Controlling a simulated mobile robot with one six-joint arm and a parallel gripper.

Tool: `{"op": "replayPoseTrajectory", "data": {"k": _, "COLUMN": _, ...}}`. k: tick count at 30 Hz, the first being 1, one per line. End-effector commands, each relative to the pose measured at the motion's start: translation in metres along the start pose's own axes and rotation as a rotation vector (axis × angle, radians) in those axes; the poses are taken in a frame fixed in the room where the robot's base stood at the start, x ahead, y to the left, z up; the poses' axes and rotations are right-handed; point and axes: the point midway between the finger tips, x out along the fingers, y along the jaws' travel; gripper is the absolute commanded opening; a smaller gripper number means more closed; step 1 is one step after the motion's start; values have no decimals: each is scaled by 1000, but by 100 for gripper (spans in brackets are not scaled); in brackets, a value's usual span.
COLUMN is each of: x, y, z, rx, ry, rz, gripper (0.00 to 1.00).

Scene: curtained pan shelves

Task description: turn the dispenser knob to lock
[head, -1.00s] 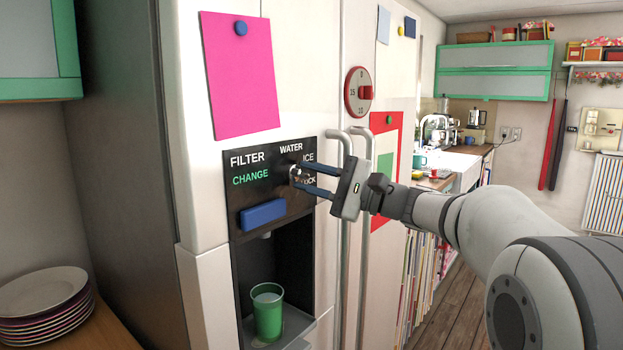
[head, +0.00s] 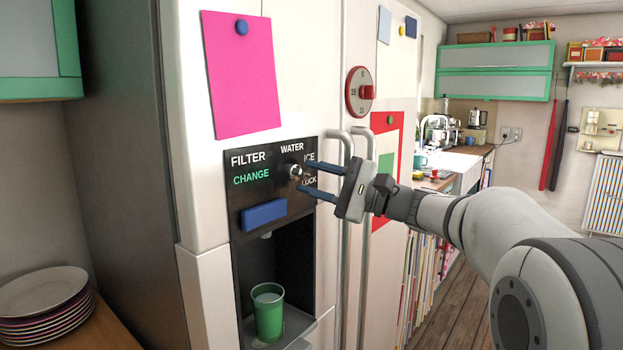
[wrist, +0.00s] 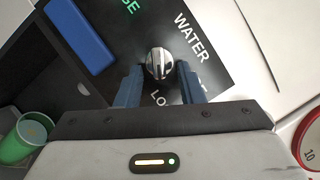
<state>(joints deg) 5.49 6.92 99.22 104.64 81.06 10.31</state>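The dispenser knob (head: 294,172) is a small round silver knob on the black dispenser panel (head: 238,196) of the fridge. WATER is printed above it, with ICE and LOCK to its right. In the wrist view the knob (wrist: 159,63) shows a dark stripe across its face; I cannot tell which label it points to. My gripper (head: 304,177) is open, its two blue fingers spread on the knob's right side. In the wrist view the gripper (wrist: 159,85) has the knob centred at or just beyond its fingertips, with gaps on both sides.
A blue paddle (head: 264,214) sits below the knob, above a recess with a green cup (head: 268,312). Two vertical fridge handles (head: 363,240) stand close to my gripper. A red dial timer (head: 359,92) is up to the right. Stacked plates (head: 45,300) stand at lower left.

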Motion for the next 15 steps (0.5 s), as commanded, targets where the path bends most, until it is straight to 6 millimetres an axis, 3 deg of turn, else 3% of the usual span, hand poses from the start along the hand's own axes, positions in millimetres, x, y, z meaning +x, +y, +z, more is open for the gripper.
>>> {"op": "replayPoseTrajectory", "data": {"k": 9, "x": -54, "y": 0, "z": -1, "rx": 0, "ry": 3, "rz": -2, "gripper": 35}}
{"op": "replayPoseTrajectory", "data": {"k": 15, "x": -70, "y": 0, "z": -1, "rx": 1, "ry": 1, "rz": -2, "gripper": 35}}
